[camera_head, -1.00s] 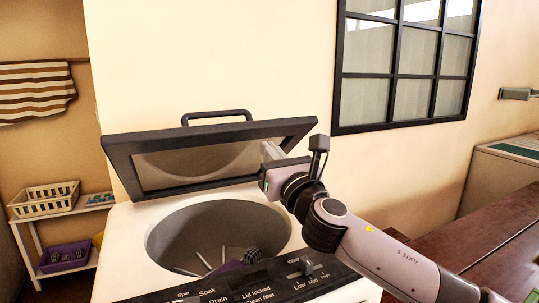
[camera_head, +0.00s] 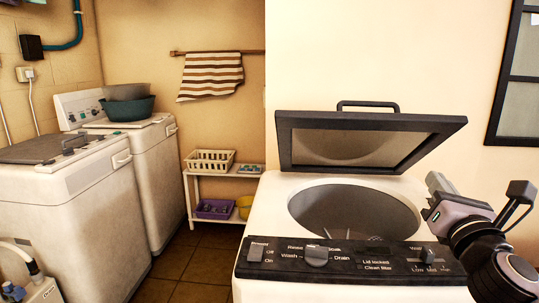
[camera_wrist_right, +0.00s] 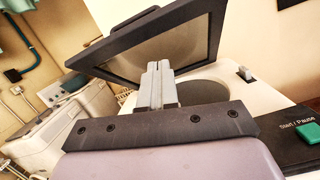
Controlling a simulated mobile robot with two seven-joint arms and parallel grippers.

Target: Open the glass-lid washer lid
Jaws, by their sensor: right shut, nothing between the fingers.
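The glass-lid washer (camera_head: 250,222) stands right of centre in the head view, its round drum opening (camera_head: 350,210) uncovered. Its black-framed glass lid (camera_head: 370,121) is raised and tilted over the back of the drum, with a black handle (camera_head: 368,105) on its top edge. The lid also shows in the right wrist view (camera_wrist_right: 85,62). My right gripper (camera_head: 432,181) is at the right side of the washer, apart from the lid, with nothing between its fingers. In the right wrist view its fingers (camera_wrist_right: 158,68) are together. My left gripper is not in view.
The control panel (camera_head: 290,262) runs along the washer's front. Two other washers (camera_head: 60,210) stand at the left, one with a teal basin (camera_head: 128,108) on top. A small shelf (camera_head: 230,172) with baskets stands behind. Tiled floor (camera_head: 180,262) lies between.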

